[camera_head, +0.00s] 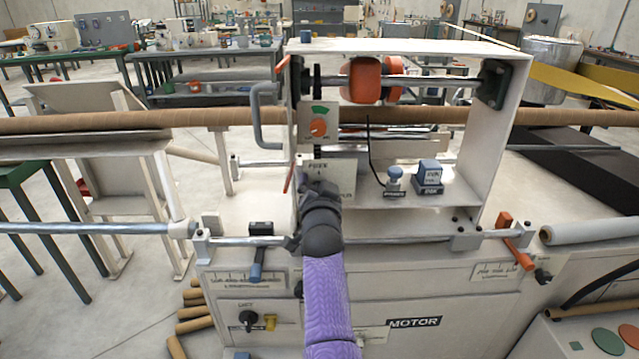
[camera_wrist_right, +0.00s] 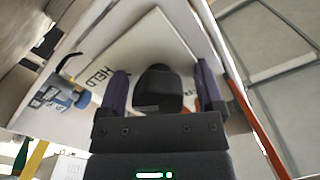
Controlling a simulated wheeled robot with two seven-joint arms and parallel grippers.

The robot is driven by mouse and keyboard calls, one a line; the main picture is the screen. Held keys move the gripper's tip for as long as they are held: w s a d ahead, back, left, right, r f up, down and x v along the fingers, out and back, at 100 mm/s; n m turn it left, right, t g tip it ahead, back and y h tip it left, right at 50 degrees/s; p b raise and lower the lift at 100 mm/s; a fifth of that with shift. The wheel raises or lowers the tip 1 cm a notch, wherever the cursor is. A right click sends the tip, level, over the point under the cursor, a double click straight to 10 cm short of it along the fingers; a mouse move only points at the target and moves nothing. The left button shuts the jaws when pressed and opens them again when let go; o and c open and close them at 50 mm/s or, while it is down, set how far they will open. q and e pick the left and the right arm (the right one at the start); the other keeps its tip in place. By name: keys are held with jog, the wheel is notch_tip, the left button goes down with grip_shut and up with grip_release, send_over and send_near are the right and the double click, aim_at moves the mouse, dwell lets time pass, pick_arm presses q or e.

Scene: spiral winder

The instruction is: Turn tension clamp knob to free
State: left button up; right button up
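A black knob (camera_wrist_right: 158,92) sits on a white panel (camera_wrist_right: 100,62) in the right wrist view, which I take for the tension clamp knob. The lettering HELD is printed on the panel to its left. My right gripper (camera_wrist_right: 163,88) is open, with one finger on each side of the knob and a gap showing on both sides. In the head view my right gripper (camera_head: 318,195) is in front of the lettered white panel (camera_head: 335,172) and hides the knob. The lettering above it there is small and hard to read. My left gripper is not in view.
An orange dial (camera_head: 319,127) is above the gripper. A grey-blue handle (camera_head: 258,115) and a thin red bar (camera_head: 289,178) are close on its left. Blue-capped parts (camera_head: 429,175) stand on the shelf to its right. A metal rod (camera_head: 390,239) crosses the machine front.

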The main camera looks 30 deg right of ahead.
grip_shut()
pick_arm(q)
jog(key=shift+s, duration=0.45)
